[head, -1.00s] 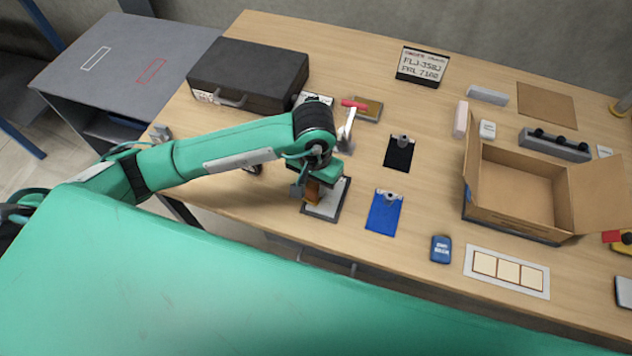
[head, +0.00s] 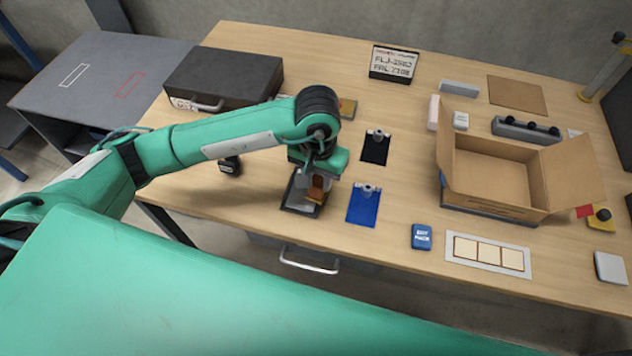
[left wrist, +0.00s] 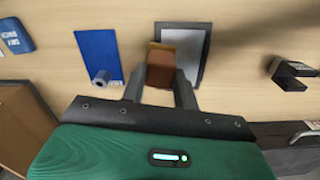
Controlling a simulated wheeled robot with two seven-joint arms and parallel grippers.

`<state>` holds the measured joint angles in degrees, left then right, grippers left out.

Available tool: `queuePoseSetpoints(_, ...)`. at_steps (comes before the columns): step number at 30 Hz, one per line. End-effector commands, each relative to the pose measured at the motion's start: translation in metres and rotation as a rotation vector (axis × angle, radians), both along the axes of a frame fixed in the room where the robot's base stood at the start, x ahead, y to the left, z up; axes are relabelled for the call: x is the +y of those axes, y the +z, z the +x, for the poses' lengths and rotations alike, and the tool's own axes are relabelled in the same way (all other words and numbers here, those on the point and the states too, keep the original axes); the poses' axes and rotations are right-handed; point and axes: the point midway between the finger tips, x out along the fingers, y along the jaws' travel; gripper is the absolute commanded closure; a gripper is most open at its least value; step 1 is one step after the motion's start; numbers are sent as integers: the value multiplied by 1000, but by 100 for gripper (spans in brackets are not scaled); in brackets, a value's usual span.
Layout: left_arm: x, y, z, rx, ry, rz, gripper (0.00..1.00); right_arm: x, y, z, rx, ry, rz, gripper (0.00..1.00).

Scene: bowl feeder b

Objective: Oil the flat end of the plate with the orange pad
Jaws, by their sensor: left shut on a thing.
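My left gripper (head: 317,182) is shut on a brown block with an orange pad (head: 318,190). In the left wrist view the block (left wrist: 162,68) sits between the fingers (left wrist: 158,88), with a yellow-orange edge at its far end. It is over the left edge of a light grey panel with a dark border (left wrist: 190,42); I cannot tell whether it touches. This panel (head: 293,200) is partly hidden by the gripper in the head view. Small metal parts lie on a blue mat (head: 361,208) and a black mat (head: 374,152). I cannot tell which is the plate.
An open cardboard box (head: 480,202) stands to the right. A blue packet (head: 421,236) and a white card with three squares (head: 453,258) lie near the front edge. A dark case (head: 225,75) and a sign (head: 394,62) stand behind. Bare table lies between mats and box.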

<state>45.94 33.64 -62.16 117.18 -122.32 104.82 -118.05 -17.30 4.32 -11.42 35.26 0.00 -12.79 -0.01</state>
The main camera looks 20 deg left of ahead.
Motion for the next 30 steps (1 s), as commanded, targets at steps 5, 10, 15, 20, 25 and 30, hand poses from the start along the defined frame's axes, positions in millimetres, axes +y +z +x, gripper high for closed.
queuePoseSetpoints(5,2,18,4,-1,8,3,100,3,5,-1,-2,1,4,64)
queuePoseSetpoints(10,2,32,6,-1,16,3,100,3,9,3,-8,2,5,64)
queuePoseSetpoints(15,2,36,6,0,19,4,100,0,9,5,-12,3,1,64)
queuePoseSetpoints(20,2,36,6,0,19,4,100,-4,9,6,-12,4,-3,64)
queuePoseSetpoints(25,2,36,6,0,19,4,100,-7,9,6,-12,2,-7,64)
queuePoseSetpoints(30,2,36,6,0,19,4,100,-8,9,6,-11,2,-7,64)
